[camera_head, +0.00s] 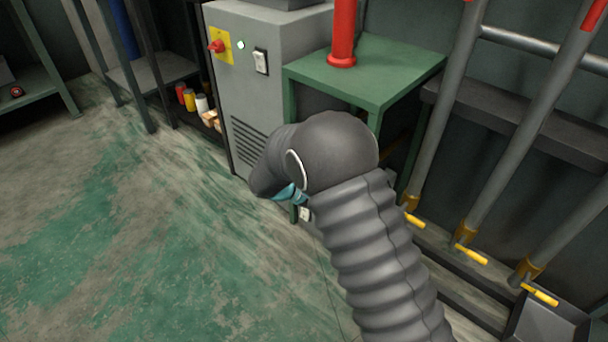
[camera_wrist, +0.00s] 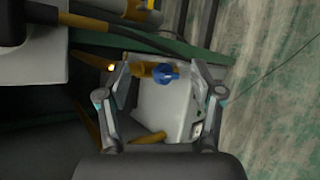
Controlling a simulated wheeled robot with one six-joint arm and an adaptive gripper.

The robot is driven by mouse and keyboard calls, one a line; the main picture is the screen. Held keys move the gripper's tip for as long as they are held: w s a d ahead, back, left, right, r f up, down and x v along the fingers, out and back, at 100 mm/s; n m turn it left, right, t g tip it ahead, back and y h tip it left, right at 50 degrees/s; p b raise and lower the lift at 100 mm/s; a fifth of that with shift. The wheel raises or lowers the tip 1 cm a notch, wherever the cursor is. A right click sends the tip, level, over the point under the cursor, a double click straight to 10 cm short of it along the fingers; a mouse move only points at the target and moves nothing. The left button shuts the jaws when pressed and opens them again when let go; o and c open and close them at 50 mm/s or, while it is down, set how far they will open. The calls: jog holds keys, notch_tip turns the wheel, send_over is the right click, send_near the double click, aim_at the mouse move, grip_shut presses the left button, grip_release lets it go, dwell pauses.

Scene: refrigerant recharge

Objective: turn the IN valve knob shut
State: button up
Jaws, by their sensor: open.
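In the wrist view a blue knob (camera_wrist: 165,76) sits at the end of a yellow fitting, over a white boxy unit (camera_wrist: 160,108). No IN label is readable, so I cannot tell whether it is the IN valve knob. My gripper (camera_wrist: 156,68) is open, with one finger on each side of the knob. I see no clear contact, and the depth between fingertips and knob is hard to judge. In the head view my arm hides the knob and most of the gripper; only a small teal-blue part of the gripper (camera_head: 288,192) shows.
A grey cabinet (camera_head: 245,115) with a red switch and a green table (camera_head: 375,72) bearing a red pipe stand behind my arm. Grey pipes with yellow-handled valves (camera_head: 470,254) line the right. Open floor (camera_head: 130,240) lies left. A dark hose (camera_wrist: 110,28) crosses above the unit.

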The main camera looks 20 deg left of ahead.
jog(key=w+a+f+n+t+y+p, duration=0.15)
jog(key=a+f+t, duration=0.35)
jog(key=a, duration=0.5)
jog(key=w+a+f+n+t+y, duration=0.1)
jog(key=a+f+n+t, duration=0.3)
jog(key=a, duration=0.6)
jog(key=shift+m+t, duration=0.35)
jog(key=shift+t, duration=0.35)
jog(key=x, duration=1.3)
jog(key=shift+w+d, duration=0.2)
jog(key=shift+d, duration=0.15)
